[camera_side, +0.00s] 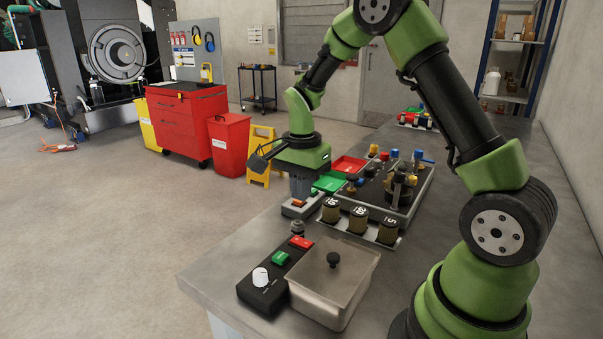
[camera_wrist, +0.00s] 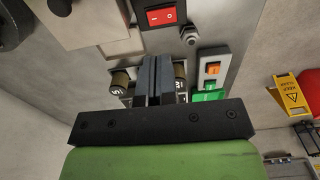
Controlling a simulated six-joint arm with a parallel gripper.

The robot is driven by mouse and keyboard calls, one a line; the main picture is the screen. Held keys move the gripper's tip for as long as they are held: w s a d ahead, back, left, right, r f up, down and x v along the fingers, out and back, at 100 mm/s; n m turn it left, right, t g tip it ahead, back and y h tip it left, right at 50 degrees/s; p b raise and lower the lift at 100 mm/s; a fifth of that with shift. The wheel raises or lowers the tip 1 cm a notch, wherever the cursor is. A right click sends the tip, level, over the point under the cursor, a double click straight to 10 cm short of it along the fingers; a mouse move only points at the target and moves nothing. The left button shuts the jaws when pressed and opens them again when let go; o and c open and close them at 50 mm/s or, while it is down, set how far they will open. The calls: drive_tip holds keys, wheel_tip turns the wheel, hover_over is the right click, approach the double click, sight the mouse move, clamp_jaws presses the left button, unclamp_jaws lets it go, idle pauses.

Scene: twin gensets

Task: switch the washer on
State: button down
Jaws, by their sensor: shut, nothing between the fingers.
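My gripper (camera_side: 300,192) points down over the bench, above and behind a small grey switch box (camera_side: 297,208) with an orange switch. In the wrist view its fingers (camera_wrist: 158,75) are together and empty. A black control box (camera_side: 266,284) stands at the front of the bench, with a white knob (camera_side: 260,277), a green part (camera_side: 280,258) and a red rocker switch (camera_side: 301,242). The rocker also shows in the wrist view (camera_wrist: 163,16), with white marks; its lean is unclear. A lidded metal tank (camera_side: 334,285) stands beside this box. No readable label names the washer.
Labelled canisters (camera_side: 358,220) stand in a row beside my gripper. A metal stud (camera_side: 297,228) stands near the rocker. The bench's left front corner is clear.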

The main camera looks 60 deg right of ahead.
sight(306, 243)
drive_tip(key=shift+r, duration=1.8)
drive_tip(key=shift+s+d+f, duration=0.1)
drive_tip(key=shift+s+d, duration=0.05)
drive_tip(key=shift+s, duration=0.4)
wheel_tip(306, 243, down, 14)
drive_tip(key=shift+f, duration=0.1)
drive_tip(key=shift+f, duration=0.15)
drive_tip(key=shift+w, duration=0.1)
